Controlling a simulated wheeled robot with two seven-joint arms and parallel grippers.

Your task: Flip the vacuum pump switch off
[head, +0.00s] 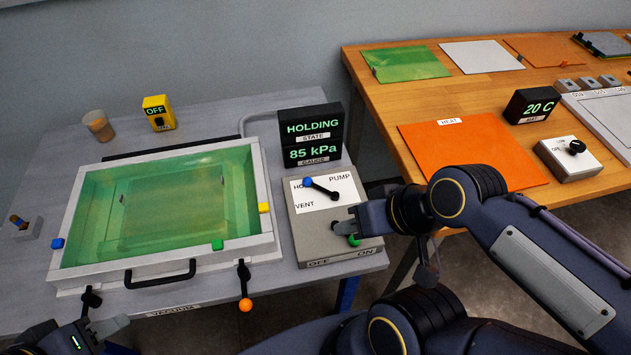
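The grey pump box (304,232) stands at the right end of the grey bench. Its front edge is labelled OFF at left and ON at right. The pump switch, a green knob (354,240), sits on the ON side. My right gripper (342,229) is right at this knob and partly covers the switch; I cannot tell whether it touches it or whether its fingers are open or shut. A valve lever with a blue knob (308,182) on the box top points toward HOLD. My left gripper (108,325) is low at the left, away from the box; its opening is unclear.
Displays behind the box read HOLDING (312,127) and 85 kPa (314,152). A yellow OFF box (159,113) and a cup (99,126) stand behind. A wooden table (385,95) is at right.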

